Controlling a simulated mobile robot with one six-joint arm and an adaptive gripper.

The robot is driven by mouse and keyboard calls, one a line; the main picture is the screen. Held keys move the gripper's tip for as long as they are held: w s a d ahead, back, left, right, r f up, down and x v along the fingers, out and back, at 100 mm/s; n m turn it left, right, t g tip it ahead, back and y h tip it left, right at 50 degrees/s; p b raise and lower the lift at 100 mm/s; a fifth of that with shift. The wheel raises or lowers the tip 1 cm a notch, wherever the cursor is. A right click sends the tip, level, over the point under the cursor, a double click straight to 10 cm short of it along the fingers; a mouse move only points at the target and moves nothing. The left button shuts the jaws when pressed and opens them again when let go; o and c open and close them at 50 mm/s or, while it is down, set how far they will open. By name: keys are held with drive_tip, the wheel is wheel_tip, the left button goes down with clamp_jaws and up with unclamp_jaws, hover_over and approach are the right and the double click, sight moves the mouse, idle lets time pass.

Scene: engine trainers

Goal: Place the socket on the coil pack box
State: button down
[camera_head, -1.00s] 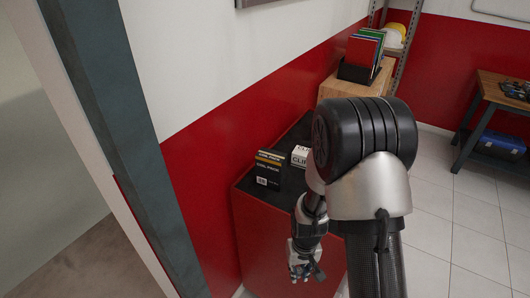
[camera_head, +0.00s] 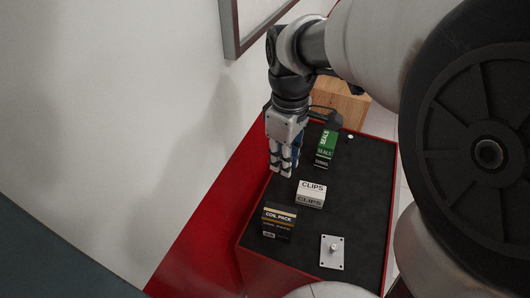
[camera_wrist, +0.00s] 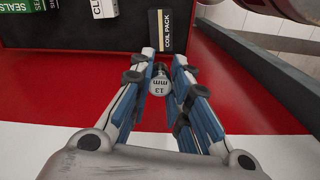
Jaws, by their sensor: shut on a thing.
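My gripper (camera_head: 281,170) is shut on a small metal socket marked "13 mm" (camera_wrist: 160,84), seen between the fingers in the wrist view. The socket cannot be made out in the head view. The black coil pack box (camera_head: 278,221) stands at the near left part of the dark cabinet top. It also shows beyond the fingertips in the wrist view (camera_wrist: 174,30). In the head view my gripper points down near the wall side, farther back than the coil pack box and apart from it.
The red cabinet's dark top (camera_head: 365,190) also bears a white clips box (camera_head: 311,194), a green seals box (camera_head: 325,148) and a metal plate with a peg (camera_head: 332,253). The wall (camera_head: 170,130) is close on the left. The right part of the top is clear.

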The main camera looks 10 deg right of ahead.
sight(280, 212)
wheel_tip(280, 212, down, 20)
drive_tip(key=b, duration=0.3)
drive_tip(key=shift+s+r, duration=0.15)
drive_tip(key=shift+r, duration=0.1)
drive_tip(key=shift+f+b, duration=0.2)
drive_tip(key=shift+b, duration=0.2)
drive_tip(key=c, duration=1.5)
unclamp_jaws()
drive_tip(key=shift+r, duration=0.1)
wheel_tip(280, 212, up, 12)
drive_tip(key=p, duration=0.3)
drive_tip(key=s+r+m+t, duration=0.1)
drive_tip(key=s+r+m, duration=0.2)
drive_tip(key=s, duration=0.2)
drive_tip(key=s+r+m+t, duration=0.2)
drive_tip(key=s+r+m, duration=0.1)
drive_tip(key=s, duration=0.2)
drive_tip(key=s+r+m+t, duration=0.1)
drive_tip(key=s+r+m, duration=0.2)
drive_tip(key=s+r, duration=0.1)
drive_tip(key=shift+s+t, duration=0.3)
drive_tip(key=shift+s, duration=0.2)
